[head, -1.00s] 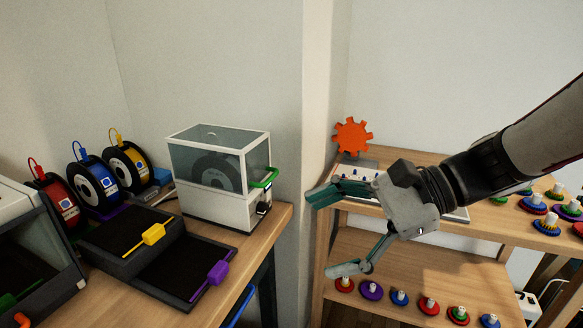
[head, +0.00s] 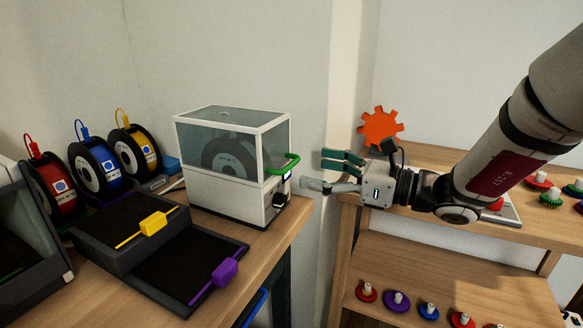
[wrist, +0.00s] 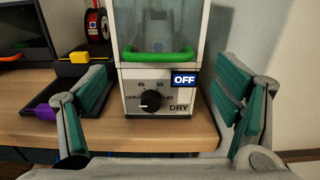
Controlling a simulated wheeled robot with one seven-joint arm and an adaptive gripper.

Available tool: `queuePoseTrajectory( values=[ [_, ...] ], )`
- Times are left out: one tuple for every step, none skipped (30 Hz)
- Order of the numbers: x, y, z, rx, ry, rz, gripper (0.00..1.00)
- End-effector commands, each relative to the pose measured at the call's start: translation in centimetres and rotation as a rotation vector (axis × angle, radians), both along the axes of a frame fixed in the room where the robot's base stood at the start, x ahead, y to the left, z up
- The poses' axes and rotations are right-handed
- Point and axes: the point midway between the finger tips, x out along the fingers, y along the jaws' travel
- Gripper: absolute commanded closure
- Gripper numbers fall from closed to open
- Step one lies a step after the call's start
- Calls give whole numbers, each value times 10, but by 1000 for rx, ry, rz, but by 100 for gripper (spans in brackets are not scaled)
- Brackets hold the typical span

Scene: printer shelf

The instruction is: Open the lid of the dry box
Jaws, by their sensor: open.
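The dry box (head: 222,200) stands on the wooden table, white below with a clear, white-framed lid (head: 220,136) that is closed. A dark spool shows inside it. A green handle (head: 283,164) sticks out from the lid's front edge. In the wrist view the green handle (wrist: 157,55) is centred above a black dial (wrist: 150,100), with an "OFF" display beside it. My gripper (head: 312,172) is open and empty, to the right of the handle and apart from it. In the wrist view its two green-padded fingers (wrist: 165,95) flank the box front.
Red, blue and yellow spools (head: 95,170) stand left of the box. Dark trays with a yellow scraper (head: 153,223) and a purple scraper (head: 221,273) lie in front. A wooden shelf (head: 440,265) with several small coloured parts and an orange gear (head: 381,127) is at right.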

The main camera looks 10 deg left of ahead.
Motion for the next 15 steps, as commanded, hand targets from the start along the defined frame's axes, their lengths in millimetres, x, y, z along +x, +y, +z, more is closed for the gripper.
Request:
queuePoseTrajectory(
  values=[
    [2,11,-1,0,0,4,17],
    [5,16,-1,0,0,4,17],
    [7,22,-2,-1,0,4,17],
    [9,27,-1,0,0,3,17],
    [11,32,-1,0,0,4,17],
    [12,37,-1,-1,1,3,17],
    [14,41,-2,-1,0,3,17],
    [15,44,-1,0,0,3,17],
    [17,48,-1,0,-1,3,17],
    [18,50,-1,-1,-1,2,17],
    [19,52,-1,-1,-1,1,17],
    [20,55,-1,-1,0,1,17],
    [20,56,-1,-1,0,1,17],
    [20,57,-1,-1,0,1,17],
    [21,58,-1,-1,0,1,17]
  ],
)
